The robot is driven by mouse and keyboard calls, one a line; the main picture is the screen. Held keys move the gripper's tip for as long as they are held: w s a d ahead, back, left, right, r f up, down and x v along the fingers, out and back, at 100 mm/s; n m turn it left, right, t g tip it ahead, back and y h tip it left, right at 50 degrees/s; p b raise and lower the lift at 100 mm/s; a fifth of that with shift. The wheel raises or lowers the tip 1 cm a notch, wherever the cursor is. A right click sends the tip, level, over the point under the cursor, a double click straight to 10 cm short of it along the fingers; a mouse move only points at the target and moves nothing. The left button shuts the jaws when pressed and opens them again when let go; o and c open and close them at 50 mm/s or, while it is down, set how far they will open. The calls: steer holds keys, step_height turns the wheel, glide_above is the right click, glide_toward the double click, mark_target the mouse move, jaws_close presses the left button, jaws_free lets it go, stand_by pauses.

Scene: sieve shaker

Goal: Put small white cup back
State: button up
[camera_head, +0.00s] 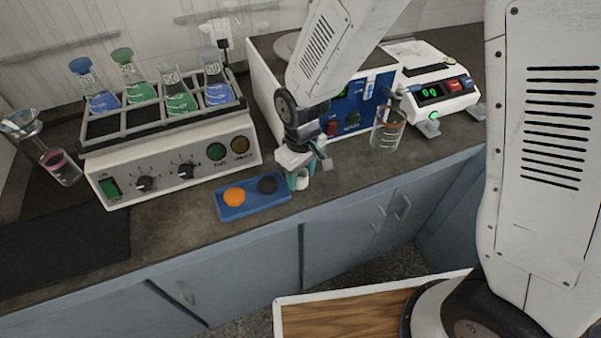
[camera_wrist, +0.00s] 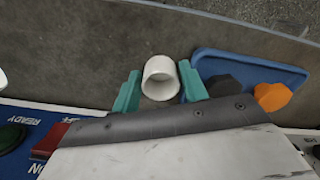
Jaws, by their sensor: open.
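The small white cup (camera_wrist: 160,84) is between the two teal fingers of my gripper (camera_wrist: 160,88) in the wrist view. A narrow gap shows on the finger sides, so the fingers are open around it. In the head view my gripper (camera_head: 300,176) is low over the counter, right of the blue tray, and the white cup (camera_head: 303,181) shows partly between the fingers. The blue tray (camera_head: 252,209) holds an orange piece (camera_head: 234,196) and a dark piece (camera_head: 267,185). The tray (camera_wrist: 230,57) is right of the cup in the wrist view.
A shaker with several flasks (camera_head: 175,160) stands left of the tray. A blue-fronted device (camera_head: 352,117) is behind my gripper. A glass beaker (camera_head: 387,133) and a balance (camera_head: 440,95) stand to the right. The counter's front edge (camera_head: 330,193) is close.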

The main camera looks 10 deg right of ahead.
step_height(320, 180, up, 12)
steer(key=f, duration=0.1)
steer(key=s+d+r+m, duration=0.4)
steer(key=s+d+r, duration=0.3)
steer(key=d+r, duration=0.5)
steer(key=s+d+r+m+t, duration=0.1)
steer(key=s+d+r+m, duration=0.1)
steer(key=s+d, duration=0.6)
steer(key=s+m, duration=0.1)
steer(key=s, duration=0.3)
steer(key=shift+s+d+r+m, duration=0.25)
steer(key=shift+r+m, duration=0.05)
steer(key=shift+r, duration=0.1)
